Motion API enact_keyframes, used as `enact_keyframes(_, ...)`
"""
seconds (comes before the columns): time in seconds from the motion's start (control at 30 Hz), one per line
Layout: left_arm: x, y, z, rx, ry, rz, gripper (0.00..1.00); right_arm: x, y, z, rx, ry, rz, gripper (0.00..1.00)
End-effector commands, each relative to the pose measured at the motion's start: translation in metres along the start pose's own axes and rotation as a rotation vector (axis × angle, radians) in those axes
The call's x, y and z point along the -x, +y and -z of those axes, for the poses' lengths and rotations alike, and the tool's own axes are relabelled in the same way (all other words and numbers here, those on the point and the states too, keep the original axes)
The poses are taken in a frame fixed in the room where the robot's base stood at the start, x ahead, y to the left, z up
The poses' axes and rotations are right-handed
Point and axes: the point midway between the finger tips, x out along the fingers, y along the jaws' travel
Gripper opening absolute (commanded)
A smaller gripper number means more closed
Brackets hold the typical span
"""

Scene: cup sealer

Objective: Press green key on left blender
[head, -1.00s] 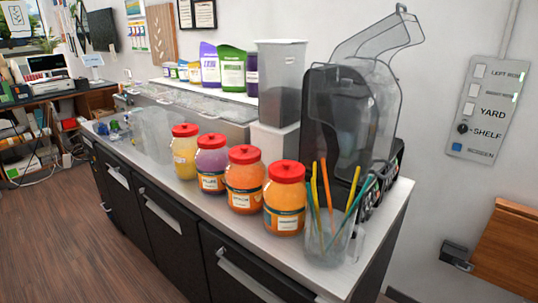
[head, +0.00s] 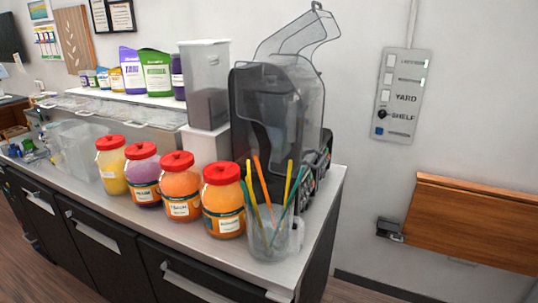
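One blender machine is clearly in view, a black housing (head: 243,105) with a clear grey cover (head: 300,95) tipped up over it. It stands at the right end of the counter, against the wall. Its front panel (head: 322,160) faces right and shows only edge-on, with small coloured spots too small to tell apart. I cannot make out a green key. A second blender cannot be told apart from here. Neither of my grippers is in view.
Several red-lidded jars (head: 223,200) line the front of the counter (head: 305,240). A clear cup with coloured straws (head: 268,235) stands before the blender. A clear bin (head: 203,85) is behind. A wooden fold-down panel (head: 470,220) hangs on the right wall.

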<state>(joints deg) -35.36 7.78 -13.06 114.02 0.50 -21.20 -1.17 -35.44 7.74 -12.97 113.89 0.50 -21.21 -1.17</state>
Motion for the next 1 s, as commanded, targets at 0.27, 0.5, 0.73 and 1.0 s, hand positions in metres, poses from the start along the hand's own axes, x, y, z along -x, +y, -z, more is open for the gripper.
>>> enact_keyframes(0.27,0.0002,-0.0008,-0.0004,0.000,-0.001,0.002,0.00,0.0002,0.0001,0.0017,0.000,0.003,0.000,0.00)
enact_keyframes(0.5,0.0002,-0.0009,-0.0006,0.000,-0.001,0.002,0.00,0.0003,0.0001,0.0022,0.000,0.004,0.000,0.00)
enact_keyframes(0.73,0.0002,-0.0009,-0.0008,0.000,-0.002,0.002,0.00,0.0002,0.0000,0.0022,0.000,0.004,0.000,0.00)
enact_keyframes(1.0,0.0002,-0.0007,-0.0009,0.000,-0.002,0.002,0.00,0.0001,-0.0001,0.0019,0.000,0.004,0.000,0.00)
